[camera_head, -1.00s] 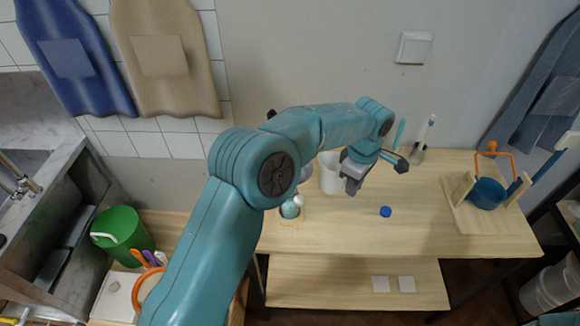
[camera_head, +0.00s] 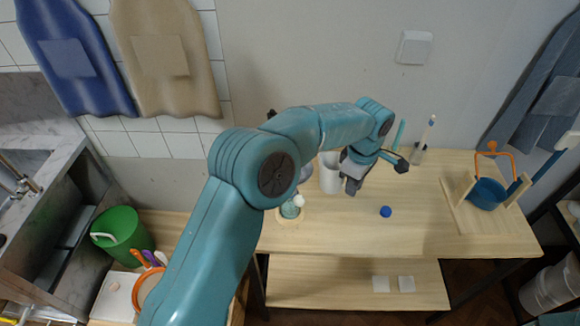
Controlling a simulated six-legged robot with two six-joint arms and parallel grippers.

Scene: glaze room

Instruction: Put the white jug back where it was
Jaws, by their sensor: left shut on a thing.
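The white jug (camera_head: 329,176) stands upright at the back of the wooden table (camera_head: 420,235), close to the wall. My left gripper (camera_head: 351,188) is at the jug's right side and is shut on it; the jaws hide that side of the jug. I cannot tell whether the jug's base touches the table top. My right gripper does not show.
A blue cap (camera_head: 385,211) lies on the table, right of the jug. A teal-and-white bottle (camera_head: 291,207) stands left of it. A blue pot (camera_head: 487,193) in a wooden stand is at the right. A bottle with a brush (camera_head: 419,154) stands behind. The table's front middle is clear.

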